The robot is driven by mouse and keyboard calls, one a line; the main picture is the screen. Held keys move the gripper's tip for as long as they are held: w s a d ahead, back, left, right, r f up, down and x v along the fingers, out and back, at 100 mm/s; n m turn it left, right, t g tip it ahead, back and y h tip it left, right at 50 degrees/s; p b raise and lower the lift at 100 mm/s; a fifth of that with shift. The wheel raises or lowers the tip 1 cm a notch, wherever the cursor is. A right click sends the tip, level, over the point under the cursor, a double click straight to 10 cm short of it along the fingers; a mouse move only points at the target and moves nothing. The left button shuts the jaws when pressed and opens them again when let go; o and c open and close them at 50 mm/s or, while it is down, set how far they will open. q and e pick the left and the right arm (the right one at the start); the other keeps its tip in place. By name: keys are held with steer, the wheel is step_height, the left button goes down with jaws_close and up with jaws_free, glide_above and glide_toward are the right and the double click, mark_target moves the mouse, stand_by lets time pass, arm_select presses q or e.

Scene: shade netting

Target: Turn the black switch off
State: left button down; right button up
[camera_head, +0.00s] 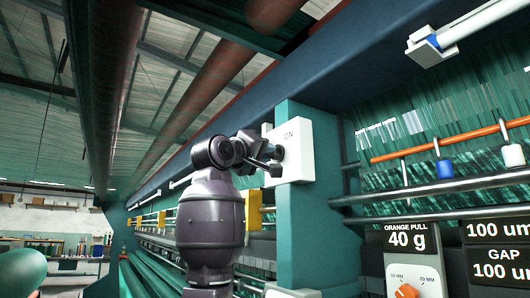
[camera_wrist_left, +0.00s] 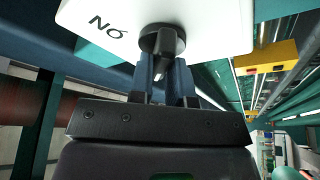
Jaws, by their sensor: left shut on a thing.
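The black switch (camera_wrist_left: 163,40) is a round knob with a raised bar. It sits on a white box (camera_head: 300,152) fixed to a teal post, and the lettering "ON" shows on the box's face. My left gripper (camera_head: 268,154) reaches the face of this box and hides most of the switch in the head view. In the left wrist view, the two fingers of my left gripper (camera_wrist_left: 164,72) are closed about the switch's bar. The lettering appears upside down there. My right gripper is in neither view.
The teal post (camera_head: 305,225) stands below and behind the box. To its right are metal rails, an orange rod (camera_head: 440,141) and a panel with an orange knob (camera_head: 406,291). A yellow block (camera_head: 253,210) is close beside my left arm. A dark blue beam runs above.

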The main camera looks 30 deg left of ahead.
arm_select(q)
steer(key=c, duration=1.1)
jaws_free()
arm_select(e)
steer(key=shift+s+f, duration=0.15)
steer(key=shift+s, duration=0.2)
arm_select(q)
steer(key=b+v, duration=0.3)
steer(key=v, duration=0.8)
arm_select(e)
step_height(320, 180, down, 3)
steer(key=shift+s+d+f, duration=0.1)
arm_select(q)
steer(key=shift+w, duration=0.1)
